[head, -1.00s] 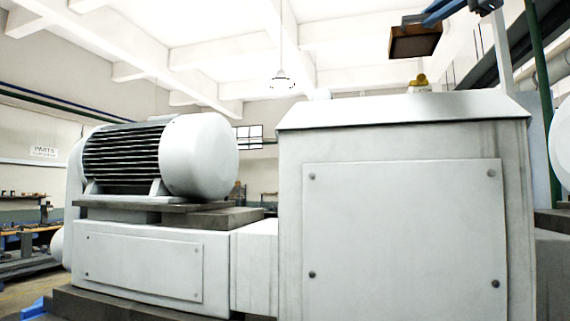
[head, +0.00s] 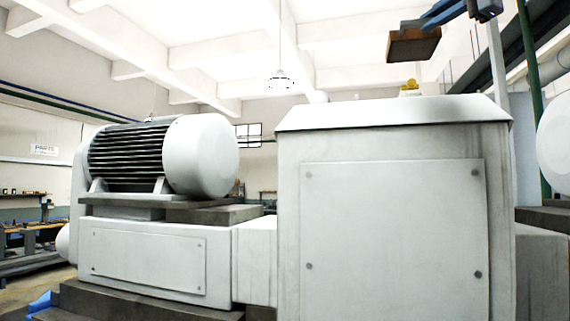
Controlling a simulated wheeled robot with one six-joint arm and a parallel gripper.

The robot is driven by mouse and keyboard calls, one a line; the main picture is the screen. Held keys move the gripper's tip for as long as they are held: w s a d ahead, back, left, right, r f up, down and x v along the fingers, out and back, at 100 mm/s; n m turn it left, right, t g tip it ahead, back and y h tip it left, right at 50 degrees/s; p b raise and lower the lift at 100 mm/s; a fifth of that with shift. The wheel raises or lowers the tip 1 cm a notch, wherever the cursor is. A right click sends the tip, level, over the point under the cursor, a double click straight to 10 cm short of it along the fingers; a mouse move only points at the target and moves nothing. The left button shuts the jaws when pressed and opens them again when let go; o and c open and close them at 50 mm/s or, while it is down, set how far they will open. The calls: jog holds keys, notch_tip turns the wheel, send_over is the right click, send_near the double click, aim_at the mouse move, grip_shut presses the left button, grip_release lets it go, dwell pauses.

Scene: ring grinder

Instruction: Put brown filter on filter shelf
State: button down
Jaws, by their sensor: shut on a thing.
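The brown filter (head: 413,46) is a flat box-like block held high at the upper right of the head view, above the white machine housing. My gripper (head: 424,22) is blue and shut on the filter's upper edge. The filter hangs clear of everything else, slightly tilted. The gripper's fingertips are small and partly hidden by the filter. No filter shelf can be made out in this view.
A large white machine housing (head: 392,220) fills the front right. A motor (head: 165,158) on a base stands to the left. A yellow-topped item (head: 410,86) sits on or behind the housing. Workbenches (head: 35,238) stand at the far left.

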jog(key=w+a+f+b, duration=0.1)
jog(key=a+f+b, duration=0.2)
jog(key=f, duration=3.5)
jog(key=w+a+f+n+y+b, duration=0.1)
jog(key=a+f+b, duration=0.3)
jog(key=f, duration=3.3)
jog(key=w+a+f+y+b, duration=0.1)
jog(key=a+f+b, duration=0.3)
jog(key=f, duration=3.4)
jog(key=shift+w+a+f+g, duration=0.35)
jog(key=shift+w+a+g, duration=0.05)
jog(key=shift+a, duration=2.05)
